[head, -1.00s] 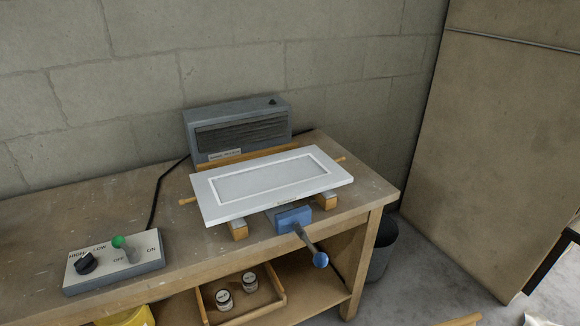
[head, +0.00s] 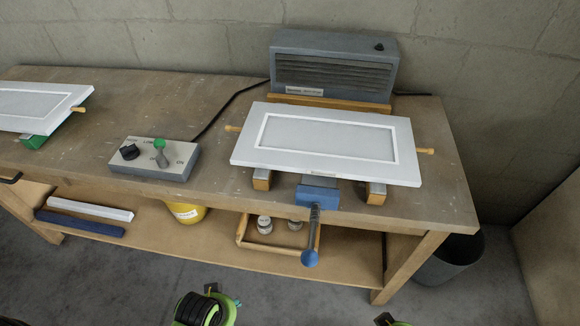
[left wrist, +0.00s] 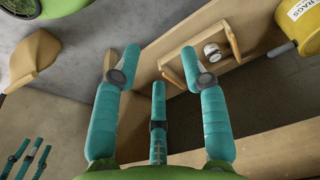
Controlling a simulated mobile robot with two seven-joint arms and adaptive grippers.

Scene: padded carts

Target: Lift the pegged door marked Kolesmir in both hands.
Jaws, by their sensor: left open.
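A white panel door (head: 255,160) with a recessed middle lies flat on the bench at the right in the head view. A wooden peg sticks out at each short end, left (head: 233,128) and right (head: 425,151). A second white door (head: 50,124) with a peg lies at the far left on a green support, cut off by the frame. I cannot read a name on either. My left gripper (left wrist: 159,65) is open and empty, below and apart from the doors.
A grey heater-like box (head: 333,65) stands behind the right door. A switch box (head: 155,158) sits between the doors. The vise handle (head: 311,258) juts out in front. Below are a wooden tray (head: 279,249) with jars and a yellow bucket (head: 187,213). A dark bin (head: 450,262) stands at right.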

